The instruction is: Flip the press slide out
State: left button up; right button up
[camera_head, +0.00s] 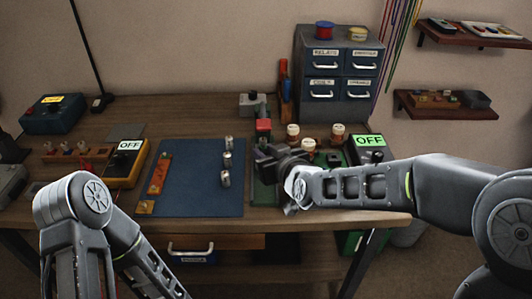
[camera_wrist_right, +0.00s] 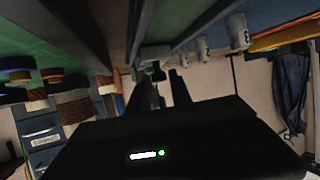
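A small grey press-like block (camera_head: 252,103) stands at the back of the table with a red block (camera_head: 263,127) in front of it. I cannot make out which part is the slide. My right gripper (camera_head: 272,158) is just in front of the red block, over the green mat's left side, partly hidden by its own wrist. In the right wrist view, its two fingers (camera_wrist_right: 164,90) are apart with nothing clearly between them. A grey part (camera_wrist_right: 155,54) shows just beyond the fingertips. My left arm enters at the lower left; its gripper is outside the picture.
A blue mat (camera_head: 200,195) carries several metal cylinders (camera_head: 228,144) and an orange strip. A drawer cabinet (camera_head: 338,65) stands behind. A yellow meter (camera_head: 126,165) is left.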

grip_shut()
dwell(1.0)
